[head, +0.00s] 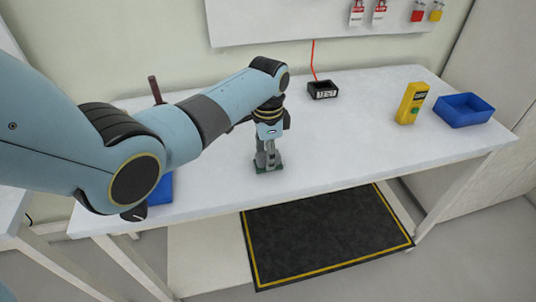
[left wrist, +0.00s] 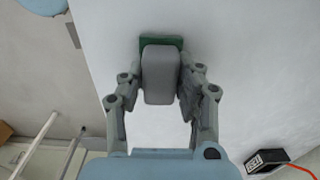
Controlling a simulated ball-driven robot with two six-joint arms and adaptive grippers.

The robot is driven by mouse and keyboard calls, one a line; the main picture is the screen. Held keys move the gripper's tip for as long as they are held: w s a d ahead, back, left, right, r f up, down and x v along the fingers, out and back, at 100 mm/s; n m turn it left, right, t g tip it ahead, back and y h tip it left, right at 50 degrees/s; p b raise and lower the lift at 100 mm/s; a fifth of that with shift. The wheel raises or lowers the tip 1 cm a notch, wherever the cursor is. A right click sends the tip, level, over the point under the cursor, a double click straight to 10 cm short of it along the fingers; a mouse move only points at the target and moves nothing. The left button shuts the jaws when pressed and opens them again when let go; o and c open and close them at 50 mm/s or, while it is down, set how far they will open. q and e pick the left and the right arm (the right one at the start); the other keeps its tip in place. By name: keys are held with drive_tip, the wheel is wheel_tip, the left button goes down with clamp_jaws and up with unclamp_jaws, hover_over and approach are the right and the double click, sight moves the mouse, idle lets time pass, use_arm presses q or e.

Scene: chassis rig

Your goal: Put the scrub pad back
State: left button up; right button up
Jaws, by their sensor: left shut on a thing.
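The scrub pad shows as a green base (head: 268,169) with a grey block on top. In the left wrist view its grey block (left wrist: 160,78) sits between my fingers and its green edge (left wrist: 161,41) shows beyond. My left gripper (head: 267,158) points down and is shut on the pad's grey block; it also shows in the left wrist view (left wrist: 162,88). The pad is over the white table (head: 345,140), near the middle of its front edge. I cannot tell whether it touches the tabletop. My right gripper is not in view.
A blue bin (head: 463,108) and a yellow device (head: 411,103) stand at the right. A small black box (head: 322,90) with a red cord is at the back. A blue item (head: 161,189) is partly hidden behind my left arm. The table between is clear.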

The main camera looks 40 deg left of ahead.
use_arm(q)
drive_tip(key=shift+f, duration=0.1)
drive_tip(key=o, duration=1)
drive_tip(key=shift+r, duration=0.5)
wheel_tip(320, 180, up, 11)
drive_tip(key=shift+r+p, duration=0.2)
drive_tip(key=shift+p, duration=0.1)
drive_tip(key=shift+s+f, duration=0.1)
